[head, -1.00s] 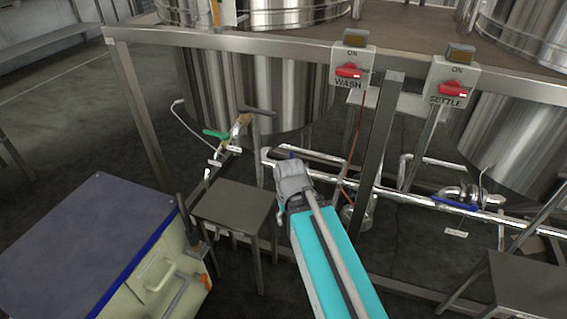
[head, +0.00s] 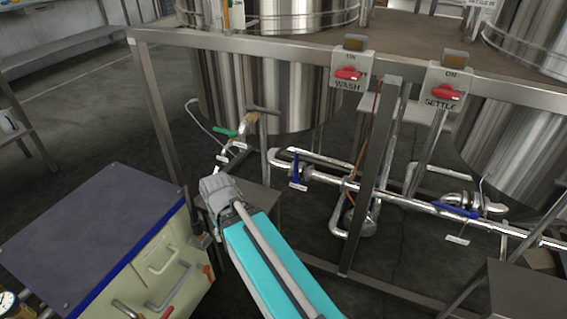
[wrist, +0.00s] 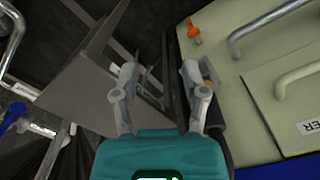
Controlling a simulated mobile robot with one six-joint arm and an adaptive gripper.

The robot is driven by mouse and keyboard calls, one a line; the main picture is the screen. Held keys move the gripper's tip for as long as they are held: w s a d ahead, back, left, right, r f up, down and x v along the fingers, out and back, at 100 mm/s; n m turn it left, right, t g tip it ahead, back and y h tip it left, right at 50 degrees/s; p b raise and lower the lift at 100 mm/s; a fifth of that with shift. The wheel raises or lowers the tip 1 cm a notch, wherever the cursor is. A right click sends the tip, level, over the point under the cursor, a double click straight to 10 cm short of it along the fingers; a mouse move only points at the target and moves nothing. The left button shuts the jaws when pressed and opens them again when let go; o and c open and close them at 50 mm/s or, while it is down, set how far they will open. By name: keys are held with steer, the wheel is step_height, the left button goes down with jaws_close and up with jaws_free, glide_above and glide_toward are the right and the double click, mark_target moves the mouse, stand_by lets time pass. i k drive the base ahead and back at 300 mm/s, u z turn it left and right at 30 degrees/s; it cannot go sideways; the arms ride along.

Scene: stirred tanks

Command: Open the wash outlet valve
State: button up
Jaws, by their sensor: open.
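Several lever valves sit low on the pipework; their tags are too small to read, so I cannot tell which is the wash outlet valve. One with a blue lever (head: 295,167) stands on the pipe below the WASH switch (head: 348,75). Another with a green lever (head: 225,131) is at the left tank (head: 283,92). A third blue lever (head: 457,211) lies along the pipe at right. My gripper (wrist: 160,72) is open and empty, apart from every valve. In the head view my arm's end is left of the first blue lever; a blue lever (wrist: 14,117) shows at the wrist view's left edge.
A cabinet (head: 95,225) with drawers and handles stands close at left, beside my gripper. A small stool-like table (head: 262,200) is partly behind my arm. Steel frame legs (head: 368,180) stand in front of the pipes. A SETTLE switch (head: 446,92) is at right.

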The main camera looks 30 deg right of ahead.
mark_target(296, 166)
steer(key=u, duration=0.15)
steer(key=k, duration=1.3)
steer(key=z, duration=0.35)
steer(key=i, duration=1)
steer(key=u, duration=0.05)
